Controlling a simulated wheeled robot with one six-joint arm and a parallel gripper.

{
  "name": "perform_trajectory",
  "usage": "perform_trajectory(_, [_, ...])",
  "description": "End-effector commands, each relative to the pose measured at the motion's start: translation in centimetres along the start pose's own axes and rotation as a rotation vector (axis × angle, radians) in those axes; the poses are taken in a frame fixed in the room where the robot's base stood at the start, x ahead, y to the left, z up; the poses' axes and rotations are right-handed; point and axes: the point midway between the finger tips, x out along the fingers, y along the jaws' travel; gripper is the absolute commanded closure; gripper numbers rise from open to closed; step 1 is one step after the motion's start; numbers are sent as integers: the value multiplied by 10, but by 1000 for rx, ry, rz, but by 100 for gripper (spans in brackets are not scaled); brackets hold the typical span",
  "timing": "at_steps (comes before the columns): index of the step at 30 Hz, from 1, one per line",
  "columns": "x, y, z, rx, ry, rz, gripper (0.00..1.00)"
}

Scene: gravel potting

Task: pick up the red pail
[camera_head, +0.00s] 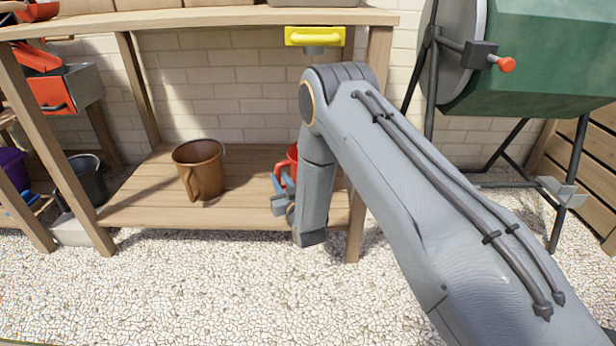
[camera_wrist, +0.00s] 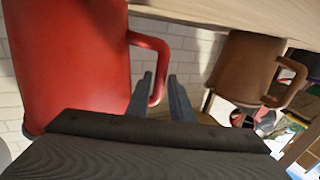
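The red pail (camera_wrist: 70,55) fills the left of the wrist view, with its looped side handle (camera_wrist: 163,62) facing right. In the head view only a sliver of the red pail (camera_head: 292,157) shows, the rest hidden by my arm. It stands on the low wooden shelf (camera_head: 150,213). My gripper (camera_wrist: 160,82) is at the handle, one finger on each side of the handle's lower part. The fingers look apart, with a gap around the handle; I cannot tell whether either touches it. In the head view my gripper (camera_head: 280,190) is partly hidden by my wrist.
A brown pail (camera_head: 200,168) with a handle stands left of the red one on the same shelf. A wooden upright (camera_head: 357,225) is close to the right of my arm. A tabletop (camera_head: 220,17) spans above. A green drum (camera_head: 540,55) on a metal stand is at right.

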Motion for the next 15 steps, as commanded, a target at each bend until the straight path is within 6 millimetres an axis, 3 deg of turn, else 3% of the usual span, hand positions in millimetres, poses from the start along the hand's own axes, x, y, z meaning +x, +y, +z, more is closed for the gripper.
perform_trajectory(1, [0, 0, 0, 0, 0, 0, 89])
perform_trajectory(3, [0, 0, 0, 0, 0, 0, 100])
perform_trajectory(15, [1, 0, -5, -1, 6, 0, 100])
